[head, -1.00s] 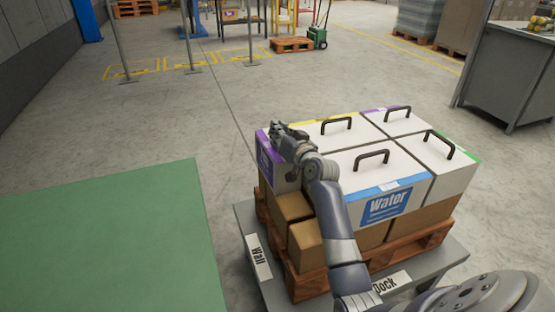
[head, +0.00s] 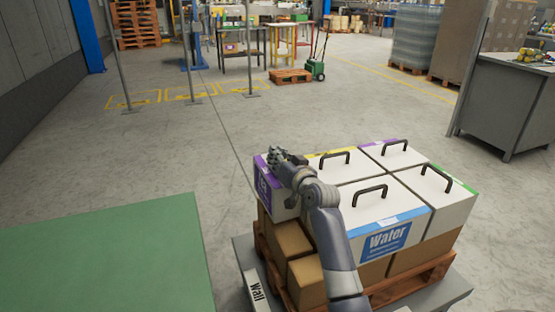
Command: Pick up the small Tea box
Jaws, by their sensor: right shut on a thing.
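The small Tea box (head: 264,185) is white with purple edging and a purple label. It is at the left end of the stack, above brown cartons (head: 292,243). My right gripper (head: 283,158) is at its top and shut on it. The gripper and forearm cover part of the box's top and right side. The box looks slightly raised, but I cannot see a clear gap beneath it. My left gripper is out of view.
The Water box (head: 420,226) and other white boxes with black handles stand close to the right, on a wooden pallet (head: 405,288). A green surface (head: 110,260) lies left. The floor behind the stack is clear.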

